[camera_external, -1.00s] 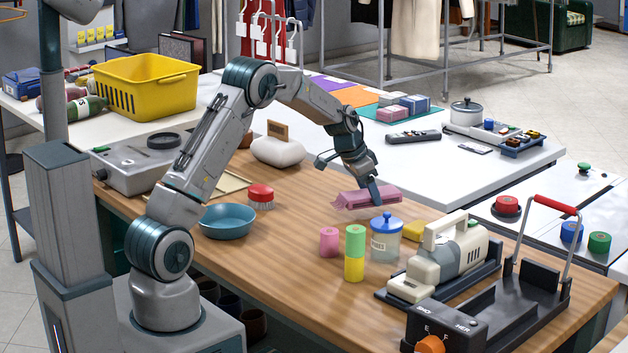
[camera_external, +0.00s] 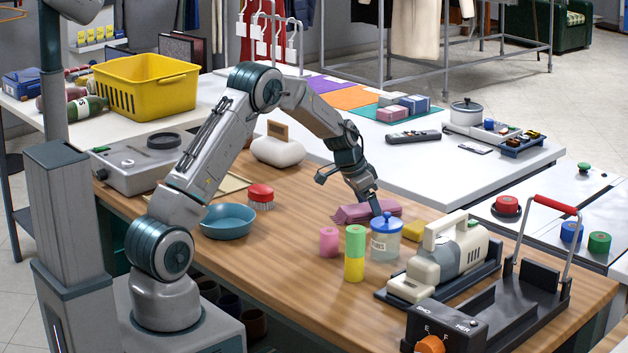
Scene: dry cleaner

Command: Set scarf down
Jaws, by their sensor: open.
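The pink folded scarf (camera_external: 362,212) lies on the wooden counter (camera_external: 290,250), behind the blue-lidded jar. My gripper (camera_external: 375,208) is low over the scarf's right part, with its fingers down at the scarf. The jaws are open, though the far finger is largely hidden. I cannot tell whether a finger still touches the scarf.
The blue-lidded jar (camera_external: 386,240) stands close in front of the scarf. Pink (camera_external: 329,242) and green-yellow (camera_external: 355,252) cylinders stand left of it. A yellow block (camera_external: 416,230) and a cream steamer-like device (camera_external: 440,258) are to the right. A teal bowl (camera_external: 228,221) and red brush (camera_external: 261,196) sit left.

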